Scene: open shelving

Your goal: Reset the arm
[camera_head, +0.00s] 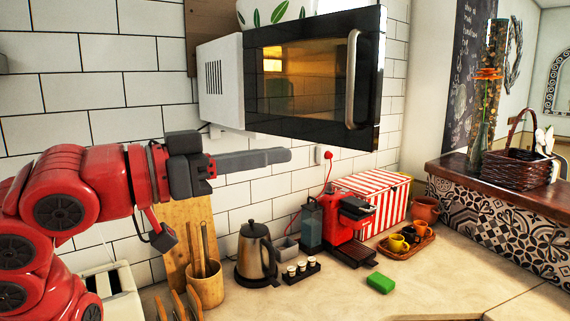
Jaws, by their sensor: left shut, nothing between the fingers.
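My left arm comes in from the left, red with dark joints. Its gripper (286,155) is stretched out to the right, in front of the tiled wall and below the microwave (310,80). The dark fingers lie together, shut, with nothing held. The gripper is above the counter (330,300) and looks clear of the objects standing on it. My right gripper is not in view.
A kettle (256,255), a utensil holder (206,287), a red coffee machine (345,228), a green sponge (380,283) and a tray with cups (405,252) stand on the counter. The front right counter is clear. A wicker basket (515,168) stands at right.

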